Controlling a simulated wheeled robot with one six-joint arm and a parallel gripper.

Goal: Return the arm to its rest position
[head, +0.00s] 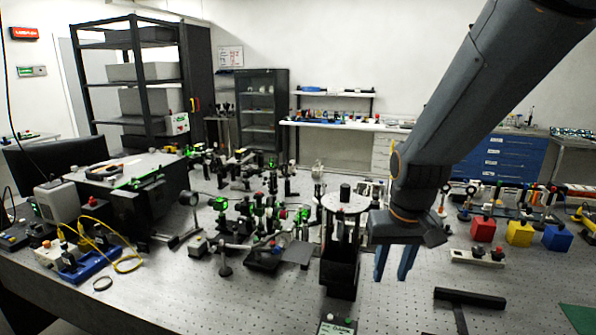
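My gripper (394,262) hangs from my arm at the centre right of the head view, with its blue-grey fingers pointing down. The two fingers stand apart with a gap between them, and nothing shows in the gap. The gripper is above the perforated optical bench (400,305), just right of a black stand with a round silver plate (346,202) on top. In this view it partly overlaps the area beside that stand; I cannot tell the exact distance between them.
Optical mounts crowd the bench's middle left. Red (483,229), yellow (520,233) and blue (557,238) cubes stand at right. A black T-shaped bar (470,298) and a small box with dark knobs (477,256) lie nearer. The front bench between stand and bar is mostly clear.

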